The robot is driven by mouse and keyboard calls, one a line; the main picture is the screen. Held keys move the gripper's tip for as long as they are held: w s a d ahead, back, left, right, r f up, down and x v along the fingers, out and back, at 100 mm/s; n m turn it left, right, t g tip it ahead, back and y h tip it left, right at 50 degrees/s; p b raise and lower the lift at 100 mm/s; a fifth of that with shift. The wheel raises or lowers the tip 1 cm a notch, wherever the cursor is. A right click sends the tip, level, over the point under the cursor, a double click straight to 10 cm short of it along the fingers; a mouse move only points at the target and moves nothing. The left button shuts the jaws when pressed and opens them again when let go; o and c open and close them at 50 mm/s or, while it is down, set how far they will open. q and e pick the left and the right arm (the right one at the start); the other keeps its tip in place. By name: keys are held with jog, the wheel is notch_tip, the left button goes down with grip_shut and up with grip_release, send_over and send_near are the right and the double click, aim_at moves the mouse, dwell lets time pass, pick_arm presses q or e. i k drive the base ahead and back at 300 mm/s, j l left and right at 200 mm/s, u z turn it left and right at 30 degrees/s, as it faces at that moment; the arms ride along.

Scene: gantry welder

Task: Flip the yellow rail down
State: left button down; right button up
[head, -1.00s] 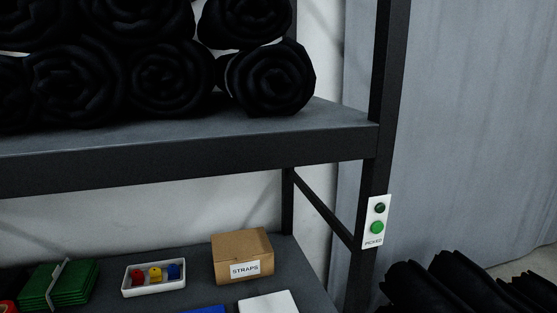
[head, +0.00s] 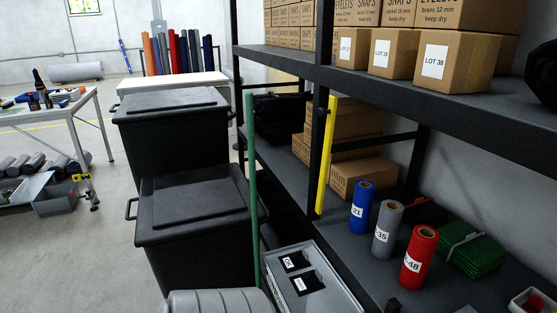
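The yellow rail (head: 326,155) stands upright against a dark post of the shelving rack (head: 322,100), right of the middle of the head view. Its top is just below the upper shelf and its lower end is near the lower shelf's front edge. A small dark fitting shows beside its upper part. Neither of my grippers is in view.
Black lidded bins (head: 190,215) and a green pole (head: 251,170) stand left of the rack. A grey crate (head: 312,280) is in front of it. Coloured rolls (head: 383,228) and boxes (head: 355,175) sit on the lower shelf. Open floor (head: 100,245) lies left, near a workbench (head: 50,110).

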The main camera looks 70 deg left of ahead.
aim_at(332, 113)
jog(key=u, duration=1.9)
